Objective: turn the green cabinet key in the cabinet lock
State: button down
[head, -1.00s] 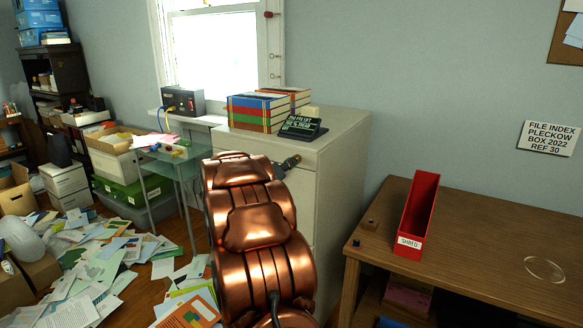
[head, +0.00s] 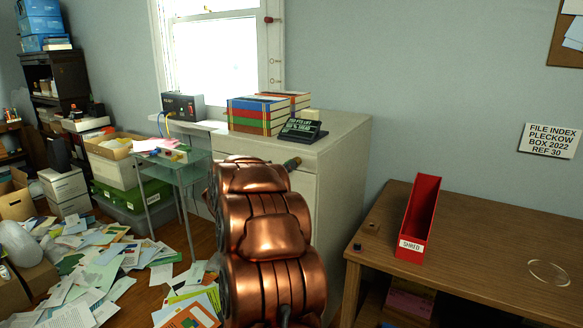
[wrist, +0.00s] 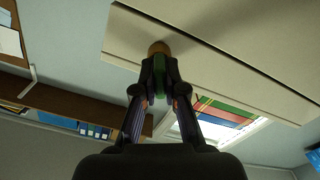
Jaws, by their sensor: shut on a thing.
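My gripper (wrist: 159,92) is shut on the green cabinet key (wrist: 159,75) in the wrist view. Just past the green part, a round brass-coloured piece (wrist: 159,48) sits against the cream cabinet front, which looks like the lock. The key's shaft is hidden, so I cannot tell how deep it sits or how far it is turned. The cream cabinet (head: 345,150) stands beyond my copper arm in the head view, and it also shows in the wrist view (wrist: 225,45). In the head view my arm hides the lock and most of my gripper.
A glass side table (head: 180,165) is to the left, with papers (head: 95,265) scattered on the floor. A wooden desk (head: 480,235) with a red SHRED bin (head: 420,215) is at right.

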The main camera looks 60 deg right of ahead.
jog(key=shift+m+b, duration=0.7)
jog(key=shift+m, duration=0.3)
jog(key=c, duration=0.8)
grip_release()
jog(key=shift+c, duration=0.2)
jog(key=shift+a, duration=0.1)
jog(key=shift+s+a+p, duration=0.1)
jog(key=shift+a+p, duration=1.55)
jog(key=shift+a, duration=1.25)
